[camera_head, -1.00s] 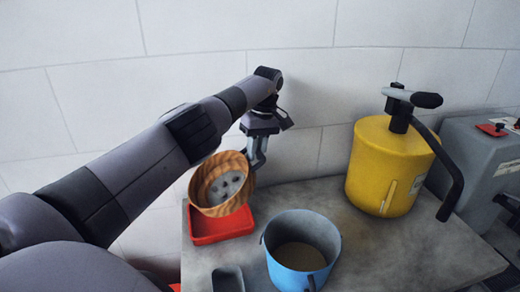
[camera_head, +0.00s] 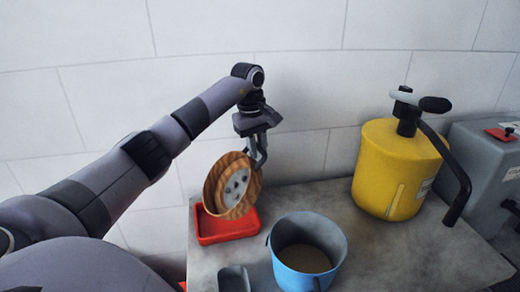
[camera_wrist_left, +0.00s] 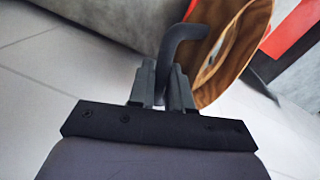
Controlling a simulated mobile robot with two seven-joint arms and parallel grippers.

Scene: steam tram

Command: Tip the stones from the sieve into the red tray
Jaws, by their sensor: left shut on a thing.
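The wooden sieve (camera_head: 211,186) hangs tilted steeply on its side over the left part of the red tray (camera_head: 226,232). Several grey stones (camera_head: 237,187) show inside it against the pale mesh. My left gripper (camera_head: 258,162) is shut on the sieve's dark handle (camera_wrist_left: 172,60), at the sieve's far right side. In the left wrist view the wooden rim (camera_wrist_left: 232,55) shows beyond the fingers, and part of the red tray (camera_wrist_left: 293,28) shows at upper right. The visible part of the tray's floor looks empty; the sieve hides the rest. My right gripper is out of view.
A blue bucket (camera_head: 336,262) with sandy contents stands right of the tray, near the front. A small grey scoop-like thing (camera_head: 234,279) lies beside it. A yellow drum (camera_head: 385,175) with a black lever stands farther right. A tiled wall closes the back.

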